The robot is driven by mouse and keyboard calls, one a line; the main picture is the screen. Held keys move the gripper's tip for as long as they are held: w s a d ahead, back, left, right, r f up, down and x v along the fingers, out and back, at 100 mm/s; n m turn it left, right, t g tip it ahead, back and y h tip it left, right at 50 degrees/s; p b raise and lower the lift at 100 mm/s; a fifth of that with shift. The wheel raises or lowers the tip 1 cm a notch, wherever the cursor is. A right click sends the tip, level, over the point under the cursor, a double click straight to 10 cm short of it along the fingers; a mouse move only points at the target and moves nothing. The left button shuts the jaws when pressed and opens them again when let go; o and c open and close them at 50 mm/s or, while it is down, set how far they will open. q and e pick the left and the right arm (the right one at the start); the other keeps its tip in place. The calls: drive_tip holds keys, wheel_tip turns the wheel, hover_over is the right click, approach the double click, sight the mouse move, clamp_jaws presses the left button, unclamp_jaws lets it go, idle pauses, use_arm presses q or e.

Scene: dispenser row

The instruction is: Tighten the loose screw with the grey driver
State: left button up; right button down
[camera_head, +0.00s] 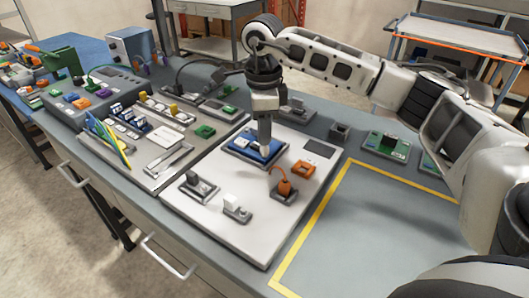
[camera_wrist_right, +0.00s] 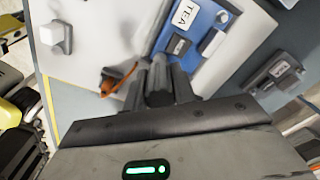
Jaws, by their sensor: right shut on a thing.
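My right gripper (camera_head: 265,146) points down over the white work board, at the blue tray (camera_head: 240,149). In the right wrist view its dark fingers (camera_wrist_right: 160,88) are close together around a slim grey thing, the grey driver as far as I can tell, mostly hidden between them. The blue tray (camera_wrist_right: 192,35), with its TEA label, lies just beyond the fingers. I cannot make out the loose screw; the gripper covers part of the tray. My left gripper is not in view.
On the white board (camera_head: 232,240) stand an orange block (camera_head: 303,169), an orange-brown piece with a cord (camera_head: 284,190) and a white piece on a grey base (camera_head: 236,208). A parts panel (camera_head: 150,172) lies to the left. A yellow-outlined area (camera_head: 360,235) at right is clear.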

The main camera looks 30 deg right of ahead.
drive_tip(key=shift+r+p, duration=0.3)
drive_tip(key=shift+r, duration=0.35)
wheel_tip(320, 180, up, 3)
drive_tip(key=shift+f+p, duration=0.15)
drive_tip(key=shift+p, duration=0.9)
drive_tip(key=shift+r, duration=0.9)
